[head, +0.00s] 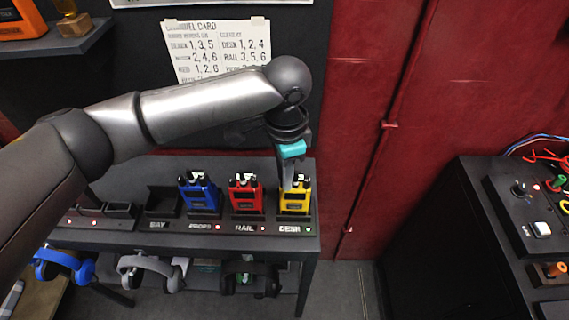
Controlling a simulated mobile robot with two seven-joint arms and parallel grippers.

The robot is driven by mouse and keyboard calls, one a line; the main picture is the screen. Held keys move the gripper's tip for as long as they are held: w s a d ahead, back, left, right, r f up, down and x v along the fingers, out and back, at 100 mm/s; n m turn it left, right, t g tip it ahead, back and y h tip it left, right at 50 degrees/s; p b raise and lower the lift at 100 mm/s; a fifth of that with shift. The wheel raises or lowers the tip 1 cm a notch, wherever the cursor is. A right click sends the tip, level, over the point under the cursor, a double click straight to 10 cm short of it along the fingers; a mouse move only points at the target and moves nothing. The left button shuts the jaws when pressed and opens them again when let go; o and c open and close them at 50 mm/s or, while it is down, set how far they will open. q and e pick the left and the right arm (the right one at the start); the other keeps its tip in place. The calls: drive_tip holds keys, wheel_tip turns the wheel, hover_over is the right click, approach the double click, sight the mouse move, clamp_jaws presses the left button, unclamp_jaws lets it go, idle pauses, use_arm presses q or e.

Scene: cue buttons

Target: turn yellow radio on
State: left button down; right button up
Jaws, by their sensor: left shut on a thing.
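The yellow radio (295,197) stands upright in the rightmost slot of the charging shelf, above the label DESK. A small light by that label looks green. My left gripper (294,180) reaches down from above and is shut at the top of the yellow radio. The gripper's fingers and the teal part (291,150) above them hide some of the radio's top. My right gripper is not in view.
A red radio (246,195) and a blue radio (200,197) stand to the left. Headsets (152,270) hang below. A card (216,48) is on the wall. A black console (520,210) stands at the right.

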use_arm(q)
drive_tip(key=m+p, duration=0.4)
drive_tip(key=p, duration=0.1)
drive_tip(key=shift+r+m, duration=0.2)
drive_tip(key=shift+m, duration=0.1)
drive_tip(key=shift+m+p, duration=1.05)
drive_tip(key=shift+m, duration=0.15)
drive_tip(key=shift+f+m+p, duration=0.15)
drive_tip(key=shift+m+p, duration=0.5)
drive_tip(key=shift+m, duration=0.45)
drive_tip(key=c, duration=0.8)
unclamp_jaws()
wheel_tip(320, 180, up, 15)
drive_tip(key=shift+s, duration=0.15)
